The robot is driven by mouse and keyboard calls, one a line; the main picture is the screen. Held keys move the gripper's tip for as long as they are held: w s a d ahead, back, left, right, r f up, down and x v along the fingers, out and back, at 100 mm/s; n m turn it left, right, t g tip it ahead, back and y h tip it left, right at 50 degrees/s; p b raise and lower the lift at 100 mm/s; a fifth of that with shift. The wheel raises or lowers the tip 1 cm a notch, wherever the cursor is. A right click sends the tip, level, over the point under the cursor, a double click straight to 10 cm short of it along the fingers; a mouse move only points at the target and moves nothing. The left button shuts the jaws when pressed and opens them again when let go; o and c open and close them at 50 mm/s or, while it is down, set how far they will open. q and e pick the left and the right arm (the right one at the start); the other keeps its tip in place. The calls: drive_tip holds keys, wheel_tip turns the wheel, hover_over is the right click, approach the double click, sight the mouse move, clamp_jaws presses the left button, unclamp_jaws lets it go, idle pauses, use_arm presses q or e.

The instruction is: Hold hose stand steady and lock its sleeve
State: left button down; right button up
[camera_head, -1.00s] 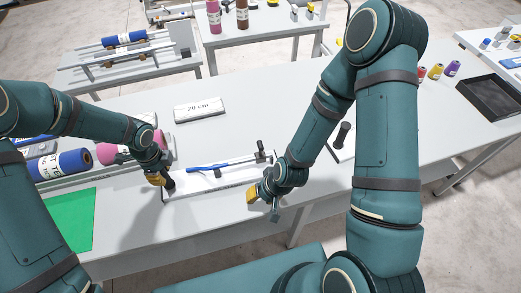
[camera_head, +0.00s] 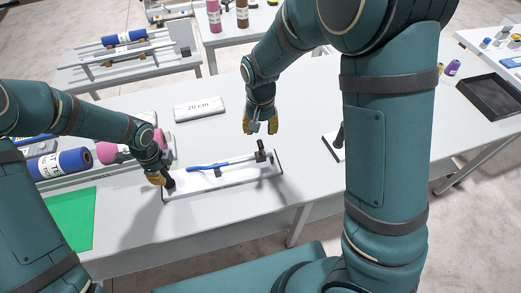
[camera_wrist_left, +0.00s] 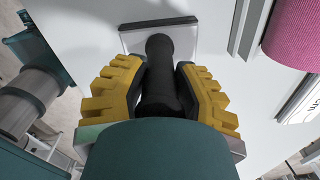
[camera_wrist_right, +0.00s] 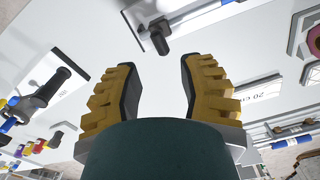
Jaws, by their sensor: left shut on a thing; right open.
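The hose stand is a long white base (camera_head: 232,182) with dark ends, lying on the grey table. A blue rod-like piece (camera_head: 208,165) runs above it towards a small black upright fitting (camera_head: 261,154) at its right end. Which part is the sleeve, I cannot tell. My left gripper (camera_head: 164,181) is shut on the black upright grip (camera_wrist_left: 158,75) at the stand's left end. My right gripper (camera_head: 262,129) is open and empty, above and behind the right end. In the right wrist view the black fitting (camera_wrist_right: 159,40) shows beyond its fingers.
A white block marked 20 cm (camera_head: 199,109) lies behind the stand. Pink (camera_head: 118,152) and blue (camera_head: 62,165) rolls lie left, near a green mat (camera_head: 70,220). A white plate with a black lever (camera_wrist_right: 40,95) stands right. Table between block and stand is clear.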

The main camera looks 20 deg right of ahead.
sight(261, 154)
wheel_tip(261, 154, down, 12)
drive_tip(key=shift+r, duration=0.15)
idle(0.4)
clamp_jaws()
